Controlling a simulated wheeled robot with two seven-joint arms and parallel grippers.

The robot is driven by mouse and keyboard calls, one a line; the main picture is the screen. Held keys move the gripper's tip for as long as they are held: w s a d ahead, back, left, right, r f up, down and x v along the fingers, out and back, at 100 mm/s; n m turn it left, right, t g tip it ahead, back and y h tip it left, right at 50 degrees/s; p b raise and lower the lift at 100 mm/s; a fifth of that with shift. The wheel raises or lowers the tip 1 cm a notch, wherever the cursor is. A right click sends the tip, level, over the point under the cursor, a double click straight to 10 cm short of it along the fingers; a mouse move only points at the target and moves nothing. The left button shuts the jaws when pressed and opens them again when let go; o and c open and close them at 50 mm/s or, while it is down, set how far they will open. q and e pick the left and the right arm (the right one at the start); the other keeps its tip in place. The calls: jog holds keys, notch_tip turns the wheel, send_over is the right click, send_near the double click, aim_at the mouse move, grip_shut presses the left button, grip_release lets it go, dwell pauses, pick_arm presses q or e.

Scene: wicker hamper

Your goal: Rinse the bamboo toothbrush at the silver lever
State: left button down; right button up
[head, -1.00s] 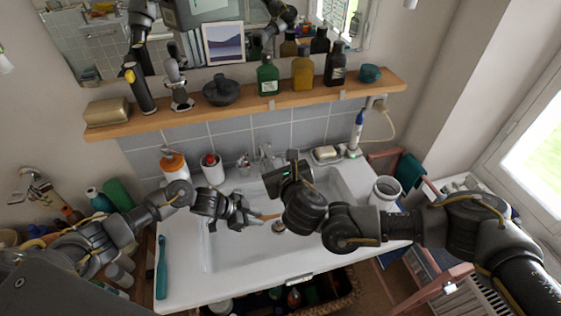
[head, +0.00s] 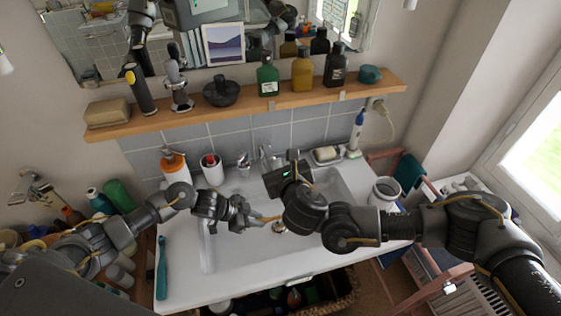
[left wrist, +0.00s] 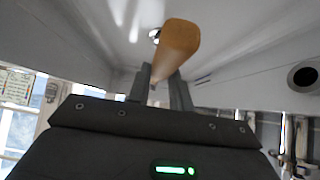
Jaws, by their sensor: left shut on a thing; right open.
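My left gripper (head: 247,220) is over the basin and shut on the bamboo toothbrush (head: 268,219), which sticks out to the right. In the left wrist view the brush's tan end (left wrist: 179,42) rises from between my two fingers (left wrist: 161,88); its bristles cannot be made out. The silver tap with its lever (head: 266,157) stands at the back of the basin, behind and above the brush and apart from it. My right gripper (head: 287,178) is beside the tap, to its lower right. Its fingers are mostly hidden, so contact with the lever cannot be told.
The white basin (head: 225,253) is beneath both grippers, with a drain (head: 278,228). An orange-and-white bottle (head: 174,165) and a white cup (head: 211,172) stand at the back left. A wooden shelf (head: 205,114) crosses above.

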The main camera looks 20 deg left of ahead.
dwell(0.5)
pick_arm(q)
jog(key=s+d+r+p, duration=0.3)
jog(key=r+p, duration=0.1)
jog(key=p, duration=0.2)
jog(key=shift+s+d, duration=0.25)
jog(key=shift+d, duration=0.1)
dwell(1.0)
